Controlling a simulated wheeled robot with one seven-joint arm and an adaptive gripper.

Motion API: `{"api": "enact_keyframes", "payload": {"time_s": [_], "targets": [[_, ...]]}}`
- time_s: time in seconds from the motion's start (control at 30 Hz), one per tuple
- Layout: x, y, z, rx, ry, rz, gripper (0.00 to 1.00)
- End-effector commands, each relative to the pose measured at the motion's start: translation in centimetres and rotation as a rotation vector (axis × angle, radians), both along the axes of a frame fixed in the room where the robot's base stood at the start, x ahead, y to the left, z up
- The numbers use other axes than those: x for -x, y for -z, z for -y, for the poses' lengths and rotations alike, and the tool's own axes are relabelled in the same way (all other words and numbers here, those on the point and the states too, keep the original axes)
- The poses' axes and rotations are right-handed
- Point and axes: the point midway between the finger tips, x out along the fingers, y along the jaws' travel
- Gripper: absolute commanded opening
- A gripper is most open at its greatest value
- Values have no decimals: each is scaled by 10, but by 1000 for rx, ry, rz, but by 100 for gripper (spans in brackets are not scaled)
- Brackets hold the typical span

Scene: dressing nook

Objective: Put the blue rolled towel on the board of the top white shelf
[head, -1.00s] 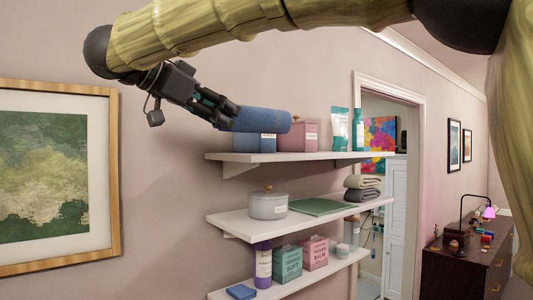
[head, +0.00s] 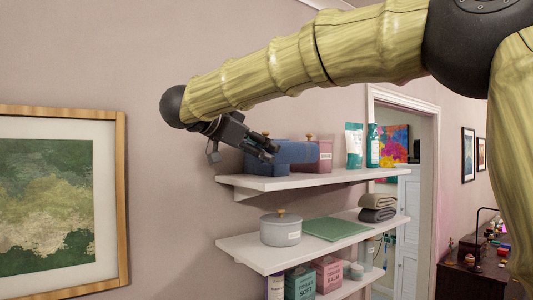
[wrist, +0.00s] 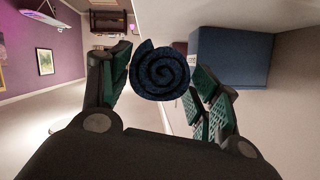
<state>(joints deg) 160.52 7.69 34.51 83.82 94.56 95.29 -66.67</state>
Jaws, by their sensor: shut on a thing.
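The blue rolled towel (head: 297,152) is held in my gripper (head: 272,150) at the left end of the top white shelf (head: 285,183). In the wrist view its dark spiral end (wrist: 160,70) shows between the two fingers (wrist: 160,88). The towel lies about level, in front of or above a blue box (head: 262,165) that stands on the board. I cannot tell whether the towel touches the board or the box. The box also shows right of the towel in the wrist view (wrist: 235,58).
A pink box (head: 324,155), a white-and-teal tube (head: 354,146) and a teal bottle (head: 373,146) stand further right on the top board. Below, the middle shelf (head: 255,255) holds a grey lidded pot (head: 280,230), a green flat item (head: 335,229) and folded towels (head: 377,207).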

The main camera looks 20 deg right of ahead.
Motion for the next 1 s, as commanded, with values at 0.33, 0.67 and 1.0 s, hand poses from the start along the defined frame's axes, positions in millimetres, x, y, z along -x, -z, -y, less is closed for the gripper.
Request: {"api": "enact_keyframes", "payload": {"time_s": [0.33,0.67,1.0], "targets": [[-20,0,23,-1,-1,-1,32],[-23,35,26,1,-2,-2,32],[-23,39,26,0,-1,0,32]]}}
